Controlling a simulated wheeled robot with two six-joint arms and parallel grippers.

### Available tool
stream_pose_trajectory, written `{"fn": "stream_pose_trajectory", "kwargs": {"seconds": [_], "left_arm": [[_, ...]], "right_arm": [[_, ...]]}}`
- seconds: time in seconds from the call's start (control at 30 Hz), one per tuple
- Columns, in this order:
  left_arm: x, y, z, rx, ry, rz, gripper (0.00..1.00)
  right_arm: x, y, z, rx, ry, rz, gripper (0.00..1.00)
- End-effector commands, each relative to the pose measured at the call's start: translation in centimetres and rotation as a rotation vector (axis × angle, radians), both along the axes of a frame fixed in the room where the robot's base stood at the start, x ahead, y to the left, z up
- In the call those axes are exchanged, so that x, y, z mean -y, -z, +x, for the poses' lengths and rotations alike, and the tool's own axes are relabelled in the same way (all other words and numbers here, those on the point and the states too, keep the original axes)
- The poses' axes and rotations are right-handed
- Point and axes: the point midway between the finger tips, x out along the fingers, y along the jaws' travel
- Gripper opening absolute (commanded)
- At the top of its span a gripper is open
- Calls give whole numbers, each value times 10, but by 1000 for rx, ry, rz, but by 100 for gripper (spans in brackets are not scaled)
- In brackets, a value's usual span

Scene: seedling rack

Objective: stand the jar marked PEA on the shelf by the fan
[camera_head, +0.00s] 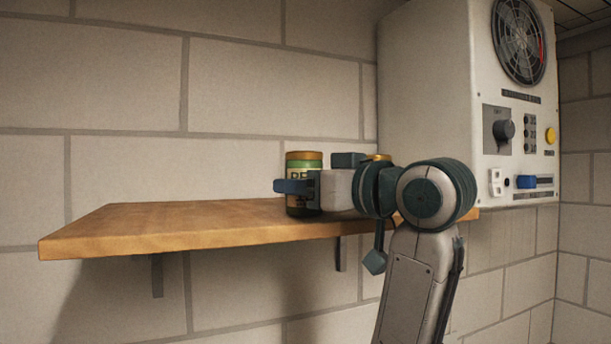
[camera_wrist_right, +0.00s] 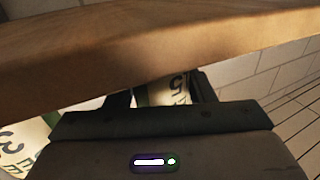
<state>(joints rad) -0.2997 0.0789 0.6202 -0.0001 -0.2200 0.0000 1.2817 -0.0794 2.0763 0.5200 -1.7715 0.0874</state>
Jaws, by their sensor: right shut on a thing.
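A green jar (camera_head: 304,167) with a gold lid and a pale label, its first letters reading PE, stands upright at the wooden shelf (camera_head: 180,222). My right gripper (camera_head: 298,187) is shut on this jar from the right, one finger crossing the label. The rest of the label is hidden. The jar's base looks at the shelf top; whether it touches, I cannot tell. The right wrist view also shows the held jar (camera_wrist_right: 168,92) between the fingers. The fan (camera_head: 519,40) is on a white cabinet at the right. My left gripper is not in view.
Another gold lid (camera_head: 378,157) shows behind my right gripper, its jar mostly hidden. In the right wrist view, a second labelled jar (camera_wrist_right: 22,150) is at the left edge. The shelf's left part is bare. The white cabinet (camera_head: 425,90) is close beyond the shelf's right end.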

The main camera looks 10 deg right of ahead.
Motion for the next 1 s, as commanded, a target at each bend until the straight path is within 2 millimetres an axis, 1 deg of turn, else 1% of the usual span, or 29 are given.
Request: {"fn": "stream_pose_trajectory", "kwargs": {"seconds": [0.23,0.33,0.37,0.4,0.47,0.73,0.83,0.93,1.0], "left_arm": [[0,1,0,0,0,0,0],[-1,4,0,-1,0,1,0],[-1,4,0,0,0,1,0],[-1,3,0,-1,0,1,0],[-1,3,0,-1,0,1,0],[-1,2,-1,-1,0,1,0],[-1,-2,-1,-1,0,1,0],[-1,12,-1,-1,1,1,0],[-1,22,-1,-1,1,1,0]], "right_arm": [[0,1,0,1,0,1,24],[0,5,0,1,0,1,24],[0,4,0,0,0,0,51],[0,3,0,0,0,0,59],[0,3,0,0,0,0,71],[0,3,0,0,0,0,71],[0,-2,0,1,0,1,71],[8,3,-10,5,4,0,71],[15,5,-20,8,6,-1,71]]}}
